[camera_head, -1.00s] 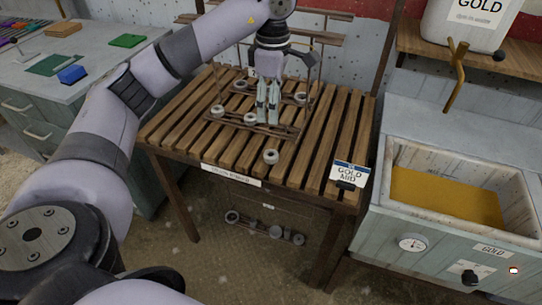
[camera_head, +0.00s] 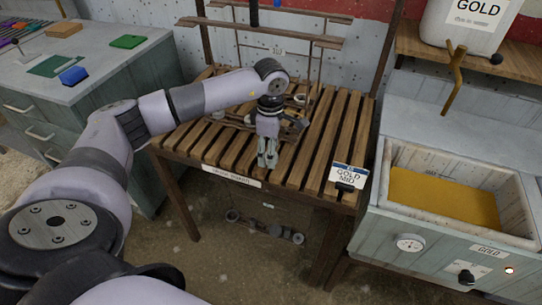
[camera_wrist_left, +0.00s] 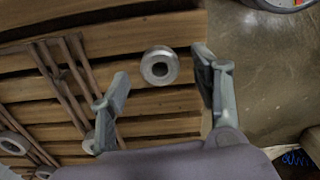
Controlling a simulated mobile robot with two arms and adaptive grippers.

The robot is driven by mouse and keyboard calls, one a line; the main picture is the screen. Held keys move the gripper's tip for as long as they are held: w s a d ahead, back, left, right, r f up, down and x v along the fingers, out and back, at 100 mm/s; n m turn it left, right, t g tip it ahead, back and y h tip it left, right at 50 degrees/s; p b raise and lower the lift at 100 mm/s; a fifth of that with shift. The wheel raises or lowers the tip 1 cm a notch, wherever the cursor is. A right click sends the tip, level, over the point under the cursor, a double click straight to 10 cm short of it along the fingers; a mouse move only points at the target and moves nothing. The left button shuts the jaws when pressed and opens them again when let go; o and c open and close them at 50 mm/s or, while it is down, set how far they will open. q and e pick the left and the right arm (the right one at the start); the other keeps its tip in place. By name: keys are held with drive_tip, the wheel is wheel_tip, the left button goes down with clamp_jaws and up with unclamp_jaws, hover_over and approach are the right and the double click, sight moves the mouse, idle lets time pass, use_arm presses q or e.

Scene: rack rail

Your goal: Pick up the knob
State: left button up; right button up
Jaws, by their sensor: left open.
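A round grey knob (camera_wrist_left: 160,66) with a dark central hole lies on the wooden slats near the bench's front edge in the left wrist view. It sits between the two spread fingers of my left gripper, apart from both. In the head view my left gripper (camera_head: 267,160) is open, pointing down over the front of the slatted bench, and it hides that knob. Other grey knobs stand farther back; one shows at the left edge of the wrist view (camera_wrist_left: 12,143). My right gripper is not in view.
The slatted bench (camera_head: 318,150) carries a metal rod frame (camera_wrist_left: 75,95) beside the knob. A dyeing vat (camera_head: 400,235) with yellow liquid is to the right. A drawer cabinet (camera_head: 60,110) is at left.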

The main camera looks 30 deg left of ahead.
use_arm(q)
drive_tip(key=shift+f, duration=0.55)
drive_tip(key=c, duration=1.2)
drive_tip(key=shift+c, duration=0.3)
drive_tip(key=shift+r, duration=0.15)
